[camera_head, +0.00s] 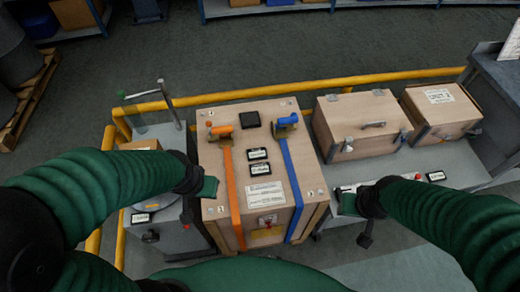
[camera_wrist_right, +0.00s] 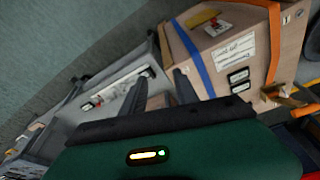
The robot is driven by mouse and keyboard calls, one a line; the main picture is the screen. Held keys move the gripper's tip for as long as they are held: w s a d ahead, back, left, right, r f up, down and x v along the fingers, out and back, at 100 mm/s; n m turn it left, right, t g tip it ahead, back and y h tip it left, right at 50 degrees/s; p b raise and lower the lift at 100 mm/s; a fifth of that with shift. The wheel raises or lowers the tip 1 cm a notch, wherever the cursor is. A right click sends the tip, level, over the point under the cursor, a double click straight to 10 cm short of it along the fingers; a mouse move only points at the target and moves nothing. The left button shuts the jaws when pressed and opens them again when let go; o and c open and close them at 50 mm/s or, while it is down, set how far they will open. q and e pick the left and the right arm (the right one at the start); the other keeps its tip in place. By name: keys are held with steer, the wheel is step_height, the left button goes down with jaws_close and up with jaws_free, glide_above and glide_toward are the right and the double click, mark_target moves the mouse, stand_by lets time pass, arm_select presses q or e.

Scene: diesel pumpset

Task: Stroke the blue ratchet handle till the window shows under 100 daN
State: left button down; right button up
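The blue ratchet handle (camera_head: 287,120) sits near the far right corner of the large wooden crate's top, at the upper end of a blue strap (camera_head: 292,183). The blue strap also shows in the right wrist view (camera_wrist_right: 191,52); the blue handle cannot be made out there. A small dark box (camera_head: 250,119) lies left of the handle; no reading is legible. My right gripper (camera_head: 347,203) is off the crate's right side, apart from the handle; the right wrist view shows its two fingers (camera_wrist_right: 161,80) apart and empty. My left gripper (camera_head: 209,188) is over the crate's left edge, its opening unclear.
An orange ratchet (camera_head: 221,131) and orange strap (camera_head: 233,195) cross the crate (camera_head: 214,158) at left. Two smaller wooden boxes (camera_head: 345,148) (camera_head: 445,103) stand on a grey surface at right. Yellow rails (camera_head: 270,91) run behind. A thin metal post (camera_head: 168,103) stands left.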

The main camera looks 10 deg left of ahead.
steer(key=shift+c, duration=0.3)
steer(key=shift+w+a, duration=0.1)
steer(key=shift+w, duration=0.2)
steer(key=shift+c, duration=1.2)
steer(key=w+a+t, duration=0.1)
steer(key=w, duration=0.1)
steer(key=w+b, duration=0.1)
steer(key=w, duration=0.1)
steer(key=w+a+f+n+t, duration=0.1)
steer(key=w, duration=0.1)
steer(key=shift+w+a+t+b, duration=0.3)
steer(key=shift+w, duration=0.1)
steer(key=c, duration=0.5)
steer(key=w+a+n+t+y+b, duration=0.1)
steer(key=w+a+t+y, duration=0.1)
steer(key=w+a, duration=0.4)
steer(key=w+t, duration=0.1)
steer(key=w, duration=0.3)
steer(key=shift+w+r+t+b, duration=0.2)
steer(key=shift+w+t+b, duration=0.05)
steer(key=shift+t+b, duration=0.15)
steer(key=w+a+r+t+y, duration=0.1)
steer(key=w+a+r+t, duration=0.1)
steer(key=w+a, duration=0.2)
steer(key=w+a+r+n+t+y+b, duration=0.1)
steer(key=w+a+r+t, duration=0.1)
steer(key=w+a, duration=0.1)
steer(key=shift+w+a+n+t, duration=0.3)
steer(key=shift+w+a, duration=0.1)
steer(key=shift+w, duration=0.1)
